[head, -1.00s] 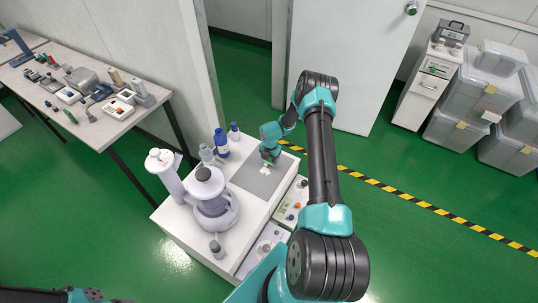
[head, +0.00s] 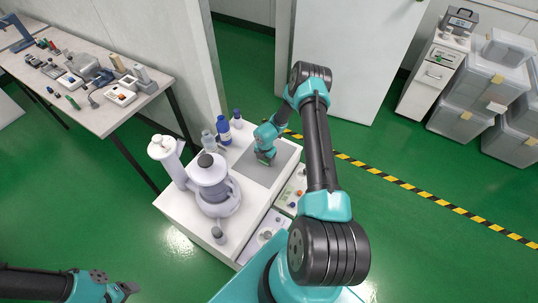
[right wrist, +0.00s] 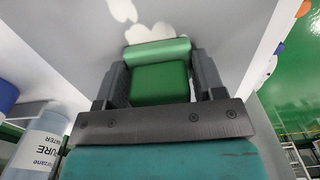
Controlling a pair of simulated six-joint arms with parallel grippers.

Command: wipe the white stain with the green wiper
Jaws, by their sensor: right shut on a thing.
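My right gripper (head: 265,156) is low over the grey mat (head: 252,171) on the white cart. It also shows in the right wrist view (right wrist: 158,85), shut on the green wiper (right wrist: 160,80), with one dark finger on each side. The white stain (right wrist: 150,33) shows just beyond the wiper's front edge in the wrist view, as several rounded blotches. I cannot tell whether the wiper touches the mat. In the head view the gripper hides the stain. My left gripper (head: 127,289) is at the lower left, away from the cart; its jaw state is unclear.
A grey-white apparatus (head: 211,185) stands on the cart left of the mat. A blue bottle (head: 224,132), a clear bottle (head: 208,141) and a small dark-capped bottle (head: 237,119) stand behind it. A device with knobs (head: 292,192) sits at the cart's right side.

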